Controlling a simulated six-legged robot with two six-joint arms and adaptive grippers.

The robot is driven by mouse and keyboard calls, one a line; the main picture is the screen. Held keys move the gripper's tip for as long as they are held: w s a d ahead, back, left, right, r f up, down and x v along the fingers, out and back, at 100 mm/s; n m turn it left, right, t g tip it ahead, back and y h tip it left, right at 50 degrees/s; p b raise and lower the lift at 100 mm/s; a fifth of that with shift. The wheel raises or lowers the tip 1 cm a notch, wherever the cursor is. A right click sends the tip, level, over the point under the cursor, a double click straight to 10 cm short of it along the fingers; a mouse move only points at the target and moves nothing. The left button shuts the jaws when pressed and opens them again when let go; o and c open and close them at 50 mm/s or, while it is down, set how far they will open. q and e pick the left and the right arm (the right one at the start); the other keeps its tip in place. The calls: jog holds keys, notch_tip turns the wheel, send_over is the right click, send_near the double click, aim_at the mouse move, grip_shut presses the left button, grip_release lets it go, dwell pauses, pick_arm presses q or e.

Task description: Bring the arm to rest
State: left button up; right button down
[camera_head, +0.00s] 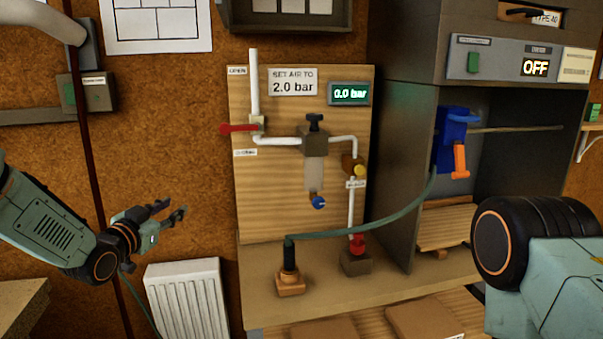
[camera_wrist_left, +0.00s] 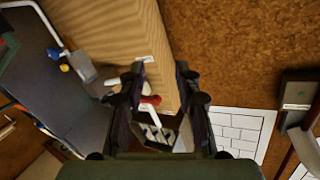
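My left arm comes in from the left in the head view. Its gripper (camera_head: 174,210) is in the air left of the wooden air panel (camera_head: 270,205), with its fingers apart and nothing between them. In the left wrist view the gripper (camera_wrist_left: 159,72) also shows spread fingers; the red valve handle (camera_wrist_left: 151,100) appears beyond them, untouched as far as I can see. In the head view the red handle (camera_head: 240,128) sits on the white pipe, right of and above the gripper. My right arm shows at the lower right; its gripper is out of view.
A white radiator (camera_head: 190,300) stands below the left gripper. A green hose (camera_head: 375,223) runs to a blue and orange tool (camera_head: 455,140) by the cabinet. The gauge (camera_head: 349,93) reads 0.0 bar; a display (camera_head: 535,67) reads OFF.

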pick_arm(q)
jog(key=s+d+f+n+g+y+b, duration=0.1)
jog(key=s+d+f+n+g, duration=0.15)
jog(key=s+f, duration=0.5)
jog(key=s+d+f+n+g+b, duration=0.1)
jog(key=s+f+g+b, duration=0.3)
jog(key=f, duration=0.7)
jog(key=s+d+f+n+g+y+p, duration=0.1)
jog(key=s+f+n+g, duration=0.1)
jog(key=s+f, duration=0.7)
jog(key=s+f+g+b, duration=0.2)
jog(key=s+f, duration=0.4)
jog(key=s, duration=0.4)
jog(key=s+d+f+g+y+b, duration=0.1)
jog(key=s+f+g+b, duration=0.2)
jog(key=s+f, duration=0.3)
jog(key=s+d+f+g+b, duration=0.1)
jog(key=s+f+g+b, duration=0.2)
jog(key=s+f, duration=0.4)
jog(key=s, duration=0.8)
jog(key=shift+s+d+n+y, duration=0.15)
jog(key=shift+d+n+y, duration=0.1)
jog(key=shift+n+y, duration=0.1)
jog(key=shift+a+r, duration=0.1)
